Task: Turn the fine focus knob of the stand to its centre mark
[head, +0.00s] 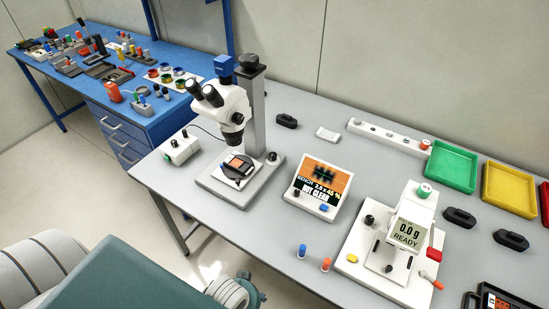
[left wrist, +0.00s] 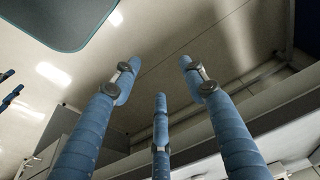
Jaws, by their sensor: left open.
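The microscope stand (head: 257,110) rises from a pale base on the grey bench in the head view. The white microscope head (head: 233,105) is mounted on its column. A small dark knob (head: 273,157) sits low by the column, and a larger black knob (head: 249,62) tops it. I cannot tell which is the fine focus knob, nor see a centre mark. A display (head: 319,184) right of the stand seems to read "NOT CLEAR". In the left wrist view my left gripper (left wrist: 160,76) has its three blue fingers spread and empty, away from the stand. My right gripper is not in view.
A small white box (head: 180,148) stands left of the stand. A white instrument (head: 408,225) reading "0.0 g READY" is at right. A green tray (head: 452,166) and yellow tray (head: 509,190) lie behind it. The bench's front left area is clear.

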